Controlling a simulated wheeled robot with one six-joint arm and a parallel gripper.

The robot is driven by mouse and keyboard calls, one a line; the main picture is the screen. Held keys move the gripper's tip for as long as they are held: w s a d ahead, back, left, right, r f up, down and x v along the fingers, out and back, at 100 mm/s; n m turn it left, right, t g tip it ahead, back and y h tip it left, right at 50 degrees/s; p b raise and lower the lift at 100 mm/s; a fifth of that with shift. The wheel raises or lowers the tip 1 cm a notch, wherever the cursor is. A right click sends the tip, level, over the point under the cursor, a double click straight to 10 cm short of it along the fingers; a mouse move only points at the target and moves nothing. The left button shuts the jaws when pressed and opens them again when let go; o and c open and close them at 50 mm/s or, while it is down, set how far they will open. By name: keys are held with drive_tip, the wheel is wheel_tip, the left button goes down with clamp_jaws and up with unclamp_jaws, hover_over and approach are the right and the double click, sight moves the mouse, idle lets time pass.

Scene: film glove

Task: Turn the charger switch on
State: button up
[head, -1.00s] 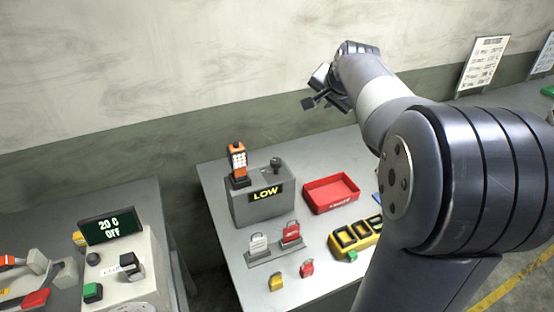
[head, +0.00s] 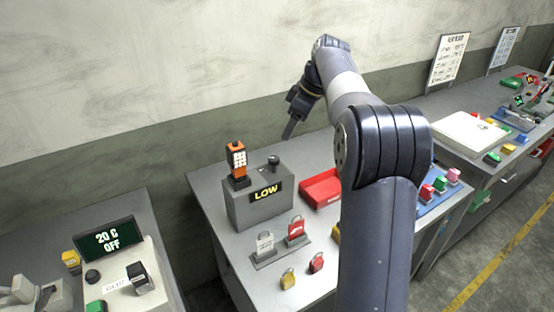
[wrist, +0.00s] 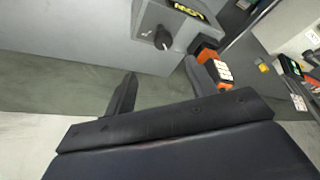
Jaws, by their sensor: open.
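The charger (head: 262,210) is a grey box on the middle table, with a lit display reading LOW (head: 266,192) on its front. An orange handheld unit (head: 238,164) stands in it at the left. The charger switch (head: 274,162), a dark rotary knob, is on top at the right. In the wrist view the knob (wrist: 163,40) shows near the top, with faint marks beside it. My gripper (head: 290,130) hangs above and behind the charger, just right of the knob, apart from it. In the wrist view its fingers (wrist: 165,85) are spread and empty.
A red tray (head: 320,190) lies right of the charger. Red and grey padlock-like pieces (head: 296,228) stand in front of it. A control box with a 20 C OFF screen (head: 108,238) is at the left. The wall is close behind my gripper.

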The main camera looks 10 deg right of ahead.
sight(275, 158)
drive_tip(key=shift+n, duration=0.6)
drive_tip(key=x, duration=0.5)
drive_tip(key=p+x, duration=0.1)
drive_tip(key=x, duration=0.5)
drive_tip(key=shift+s+a, duration=0.1)
drive_tip(key=shift+s, duration=0.1)
drive_tip(key=shift+c, duration=0.4)
drive_tip(key=c, duration=0.9)
